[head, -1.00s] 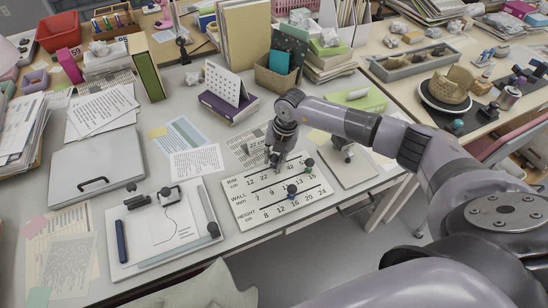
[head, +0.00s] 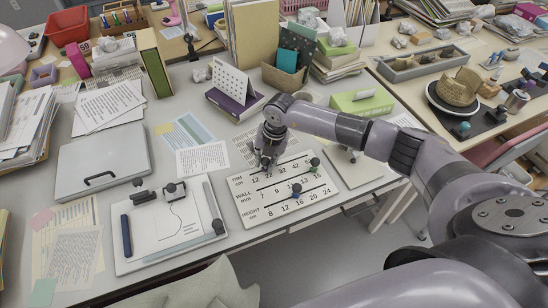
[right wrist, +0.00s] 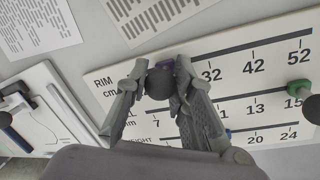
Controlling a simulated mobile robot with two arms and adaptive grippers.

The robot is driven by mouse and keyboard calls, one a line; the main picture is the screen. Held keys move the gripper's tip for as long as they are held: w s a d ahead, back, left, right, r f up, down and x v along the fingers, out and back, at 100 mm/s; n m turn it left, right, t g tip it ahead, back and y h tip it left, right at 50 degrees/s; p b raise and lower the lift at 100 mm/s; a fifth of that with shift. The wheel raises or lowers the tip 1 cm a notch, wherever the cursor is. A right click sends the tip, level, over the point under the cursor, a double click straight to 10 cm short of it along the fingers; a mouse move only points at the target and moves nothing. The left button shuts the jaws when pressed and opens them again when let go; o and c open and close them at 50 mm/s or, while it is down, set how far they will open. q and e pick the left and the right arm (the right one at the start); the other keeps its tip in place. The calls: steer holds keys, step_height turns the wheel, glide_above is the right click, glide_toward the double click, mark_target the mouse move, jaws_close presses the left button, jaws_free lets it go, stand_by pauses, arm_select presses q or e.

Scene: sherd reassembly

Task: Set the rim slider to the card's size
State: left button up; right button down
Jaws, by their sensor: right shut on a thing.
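The white slider board (head: 322,202) lies on the desk with RIM, WALL and HEIGHT rows. My right gripper (head: 265,163) is over the rim row. In the right wrist view its fingers (right wrist: 160,85) are shut on the rim slider (right wrist: 159,84), a dark round knob with a purple base. The knob is left of 32, around the place of 22; the fingers hide the numbers there. The wall slider (head: 315,162), with a green base, is near 15. The height slider (head: 297,188), with a blue base, is around 16 to 20. I cannot tell which paper is the card. My left gripper is out of view.
A drawing board (head: 210,238) with a blue pen (head: 126,238) lies left of the slider board. Printed sheets (head: 202,158) lie behind it. A purple calendar stand (head: 235,103) and a green box (head: 362,101) stand farther back. The desk's front edge is close.

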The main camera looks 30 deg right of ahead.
steer(key=shift+d, duration=0.1)
steer(key=c, duration=1.3)
jaws_free()
steer(key=shift+c, duration=0.2)
steer(key=shift+r, duration=0.15)
step_height(320, 180, up, 12)
steer(key=s+d, duration=0.1)
steer(key=shift+s+d+f, duration=0.15)
steer(key=shift+d+f, duration=0.1)
steer(key=shift+d, duration=0.15)
